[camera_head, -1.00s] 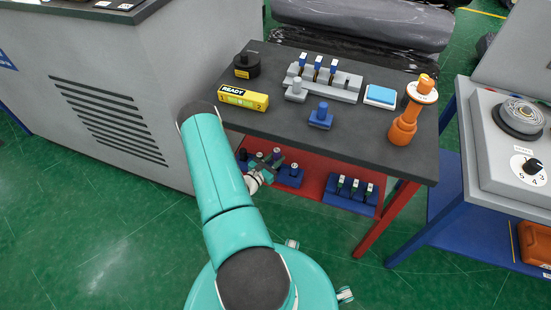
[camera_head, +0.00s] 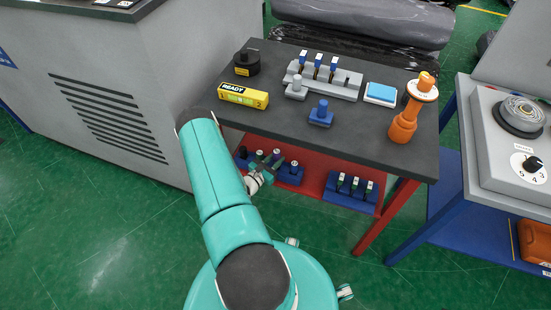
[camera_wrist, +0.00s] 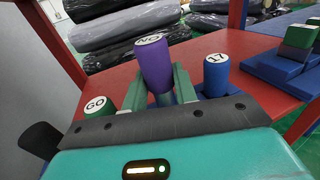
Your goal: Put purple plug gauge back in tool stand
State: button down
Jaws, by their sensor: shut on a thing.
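The purple plug gauge (camera_wrist: 156,66), marked NO on its white top, stands between the two green fingers of my gripper (camera_wrist: 158,88) in the wrist view. My gripper is shut on it. A green gauge marked GO (camera_wrist: 97,108) is to its left and a blue one marked 17 (camera_wrist: 217,75) to its right. In the head view my gripper (camera_head: 266,160) is at the lower red shelf, at the blue tool stand (camera_head: 290,176). The gauge's lower end is hidden behind my gripper, so I cannot tell whether it sits in the stand.
A second blue stand (camera_head: 349,195) with several green gauges is on the right of the red shelf (camera_head: 313,176). The dark tabletop (camera_head: 360,130) overhangs the shelf close above my gripper. A yellow READY box (camera_head: 243,96) lies near its left edge.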

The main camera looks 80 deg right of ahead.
jog(key=shift+f, duration=0.5)
jog(key=shift+f, duration=0.35)
jog(key=shift+f, duration=0.8)
jog(key=shift+f, duration=0.35)
jog(key=shift+f, duration=0.2)
dwell(0.4)
jog(key=c, duration=1)
grip_release()
jog(key=shift+c, duration=0.2)
jog(key=v, duration=0.9)
